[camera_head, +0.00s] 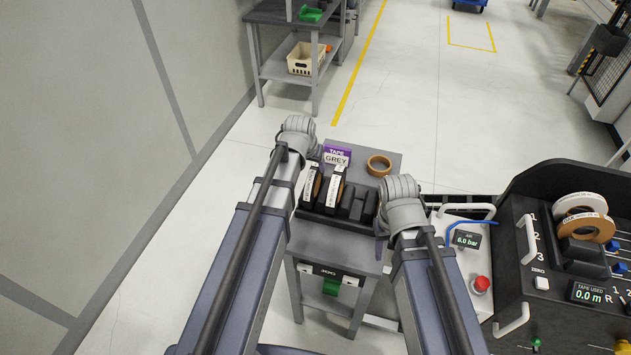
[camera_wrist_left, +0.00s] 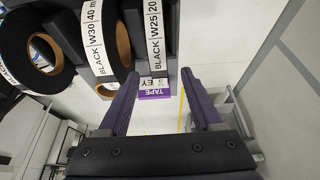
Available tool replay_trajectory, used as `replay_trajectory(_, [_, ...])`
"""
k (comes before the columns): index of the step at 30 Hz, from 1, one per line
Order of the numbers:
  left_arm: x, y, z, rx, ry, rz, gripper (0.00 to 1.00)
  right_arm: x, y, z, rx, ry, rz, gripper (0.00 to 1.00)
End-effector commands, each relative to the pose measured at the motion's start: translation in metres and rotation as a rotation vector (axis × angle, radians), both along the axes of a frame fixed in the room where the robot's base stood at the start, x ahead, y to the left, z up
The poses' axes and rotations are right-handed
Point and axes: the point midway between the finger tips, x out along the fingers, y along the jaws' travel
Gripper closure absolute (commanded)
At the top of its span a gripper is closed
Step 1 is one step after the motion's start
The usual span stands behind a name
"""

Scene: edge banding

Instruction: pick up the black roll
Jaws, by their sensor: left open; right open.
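Black rolls with white labels stand upright in a black rack on the small grey table: one roll (camera_head: 310,186) at the left and another (camera_head: 334,188) beside it. In the left wrist view, a roll labelled BLACK W30 40 m (camera_wrist_left: 118,42) is just left of my left gripper (camera_wrist_left: 160,84), and one labelled BLACK W25 20 (camera_wrist_left: 155,28) is ahead, between the finger directions. A further black roll (camera_wrist_left: 22,48) is at far left. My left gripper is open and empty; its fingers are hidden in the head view. My right gripper (camera_head: 380,248) is open, mostly hidden behind its wrist.
A tan tape ring (camera_head: 379,166) lies on the table (camera_head: 345,240). A black machine (camera_head: 520,205) with controls is at right, a wall (camera_head: 90,120) at left.

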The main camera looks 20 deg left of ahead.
Motion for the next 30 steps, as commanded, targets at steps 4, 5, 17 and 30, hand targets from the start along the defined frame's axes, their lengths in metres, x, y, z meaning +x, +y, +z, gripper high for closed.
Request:
replay_trajectory(4, [0.004,0.0,-0.012,0.0,0.001,0.0,0.34,0.0,0.0,-0.012,0.0,0.0,0.0,0.5])
replay_trajectory(5, [0.005,0.0,-0.015,0.0,0.001,0.0,0.34,0.0,0.0,-0.015,0.0,0.0,0.0,0.5])
replay_trajectory(17, [0.012,-0.001,-0.029,0.0,0.001,0.0,0.34,0.0,0.0,-0.029,0.0,0.0,0.0,0.5])
replay_trajectory(30, [0.031,-0.002,-0.073,0.0,0.001,0.0,0.34,0.0,0.0,-0.073,0.0,0.0,0.0,0.5])
